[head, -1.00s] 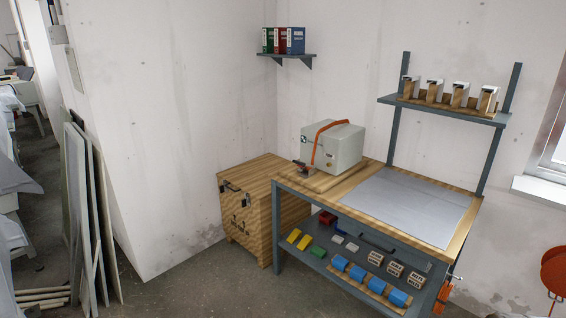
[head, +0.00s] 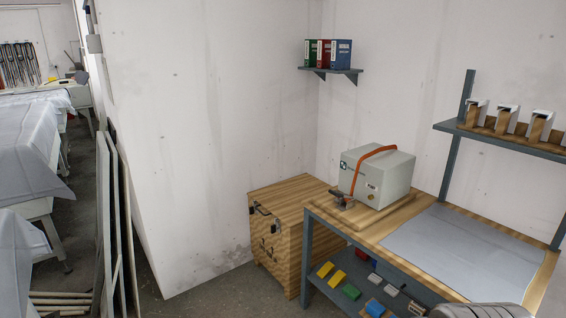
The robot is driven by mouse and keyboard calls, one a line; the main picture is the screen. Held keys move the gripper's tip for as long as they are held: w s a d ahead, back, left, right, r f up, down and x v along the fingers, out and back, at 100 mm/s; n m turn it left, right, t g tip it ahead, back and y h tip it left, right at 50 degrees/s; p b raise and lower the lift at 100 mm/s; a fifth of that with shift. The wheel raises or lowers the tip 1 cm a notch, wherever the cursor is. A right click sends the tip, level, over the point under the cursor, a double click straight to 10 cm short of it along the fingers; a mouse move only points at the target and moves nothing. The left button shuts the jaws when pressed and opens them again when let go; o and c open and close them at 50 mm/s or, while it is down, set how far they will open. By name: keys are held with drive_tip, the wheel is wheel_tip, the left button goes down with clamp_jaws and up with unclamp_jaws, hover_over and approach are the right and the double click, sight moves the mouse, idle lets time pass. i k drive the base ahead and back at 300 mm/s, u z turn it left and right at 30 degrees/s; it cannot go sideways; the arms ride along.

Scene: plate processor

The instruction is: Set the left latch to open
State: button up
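A wooden crate (head: 290,195) stands on the floor in the corner, left of the workbench. Its front face carries two small dark latches near the top edge: the left latch (head: 260,209) and the right latch (head: 276,225). Both are too small to tell whether they are open or closed. Dark markings show lower on the same face. The lid looks shut and its top is bare.
The workbench (head: 460,215) stands close to the crate's right side and bears a grey machine (head: 378,177). Coloured blocks lie on its lower shelf. Boards (head: 108,210) lean at the left wall end. Some bare floor (head: 215,295) shows before the crate.

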sight(252, 210)
drive_tip(key=u, duration=0.4)
drive_tip(key=i, duration=0.8)
drive_tip(key=u, duration=0.65)
drive_tip(key=i, duration=0.75)
drive_tip(key=u, duration=0.5)
drive_tip(key=i, duration=2.15)
drive_tip(key=u, duration=0.1)
